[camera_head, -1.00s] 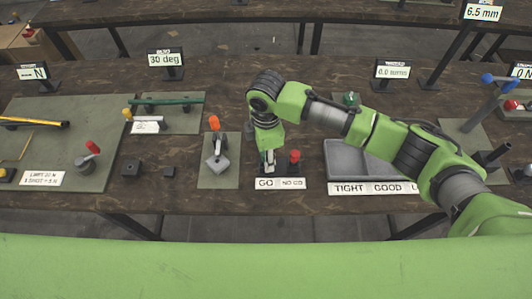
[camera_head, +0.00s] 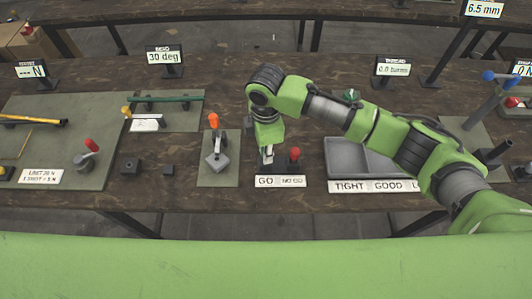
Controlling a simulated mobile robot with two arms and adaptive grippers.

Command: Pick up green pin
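My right gripper (camera_head: 267,157) comes in from the right and points down just above the "GO" half of the white GO / NO GO label (camera_head: 280,181). Its fingertips are small and partly covered by the gripper body, so I cannot tell whether they are open or shut. No green pin shows clearly; the spot under and behind the gripper is hidden. A red-topped pin (camera_head: 294,155) stands upright just right of the gripper, above the "NO GO" half. My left gripper is not in view.
A grey tray (camera_head: 335,172) lies to the right, partly behind my arm. A plate with an orange-tipped lever (camera_head: 214,122) stands close on the left. Small dark blocks (camera_head: 130,168) sit farther left. A green knob (camera_head: 351,95) shows behind my arm.

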